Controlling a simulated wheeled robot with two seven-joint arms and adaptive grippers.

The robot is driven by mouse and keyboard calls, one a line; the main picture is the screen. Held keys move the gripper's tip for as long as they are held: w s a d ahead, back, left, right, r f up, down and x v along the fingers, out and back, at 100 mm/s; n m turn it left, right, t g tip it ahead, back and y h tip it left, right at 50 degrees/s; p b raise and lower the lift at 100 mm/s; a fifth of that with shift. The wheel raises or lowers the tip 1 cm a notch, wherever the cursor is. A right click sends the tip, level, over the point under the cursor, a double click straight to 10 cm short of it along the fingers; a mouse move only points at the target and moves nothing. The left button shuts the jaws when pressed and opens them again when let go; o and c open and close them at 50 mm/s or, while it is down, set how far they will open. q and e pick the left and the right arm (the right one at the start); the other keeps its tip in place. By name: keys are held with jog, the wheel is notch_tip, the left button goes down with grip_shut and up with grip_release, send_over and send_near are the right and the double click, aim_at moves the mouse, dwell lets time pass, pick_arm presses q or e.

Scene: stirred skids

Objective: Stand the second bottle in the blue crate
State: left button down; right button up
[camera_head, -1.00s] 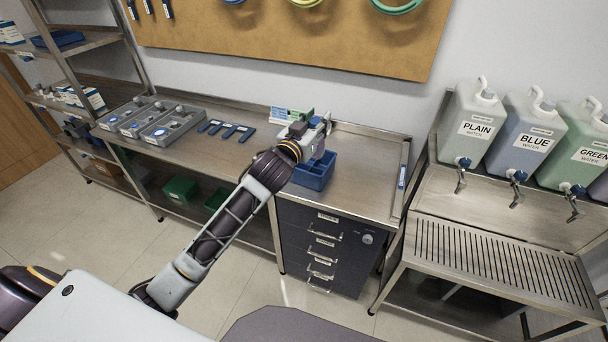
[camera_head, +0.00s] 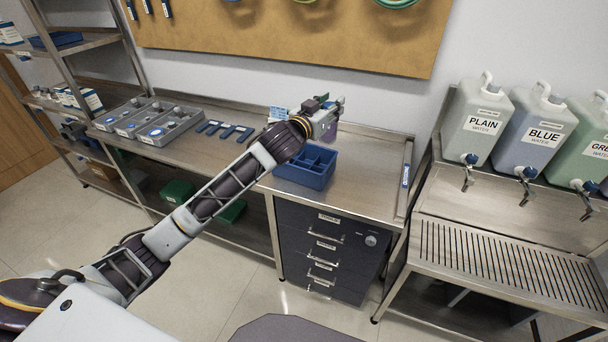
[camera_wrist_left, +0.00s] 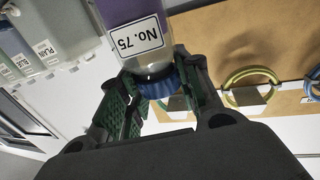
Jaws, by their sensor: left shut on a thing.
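My left gripper (camera_head: 332,115) is shut on a bottle (camera_head: 331,133), held above the bench behind the blue crate (camera_head: 304,178). In the left wrist view, the bottle (camera_wrist_left: 143,14) has a purple body, a white "No. 75" label and a blue cap between the fingers (camera_wrist_left: 160,84). The crate stands on the bench in front of the gripper and is divided into compartments. The compartments I can see look empty; part of its far side is hidden by my arm. My right gripper is out of view.
Grey trays (camera_head: 150,122) and several dark blue tools (camera_head: 226,130) lie on the bench to the left. Bare bench (camera_head: 365,180) lies right of the crate. Water containers (camera_head: 475,125) with taps stand further right. A pegboard (camera_head: 290,40) hangs behind.

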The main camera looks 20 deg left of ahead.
pick_arm(q)
jog(key=w+a+f+y, duration=0.1)
jog(key=w+a+f, duration=0.1)
jog(key=f, duration=0.3)
jog(key=w+a+f+n, duration=0.1)
jog(key=w+a+f, duration=0.1)
jog(key=f, duration=0.4)
jog(key=shift+a+f+y, duration=0.15)
jog(key=shift+f+y, duration=0.15)
jog(key=shift+y, duration=0.1)
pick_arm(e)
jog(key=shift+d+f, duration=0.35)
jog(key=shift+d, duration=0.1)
pick_arm(q)
jog(key=shift+f, duration=0.1)
notch_tip(320, 180, down, 6)
jog(key=b, duration=0.1)
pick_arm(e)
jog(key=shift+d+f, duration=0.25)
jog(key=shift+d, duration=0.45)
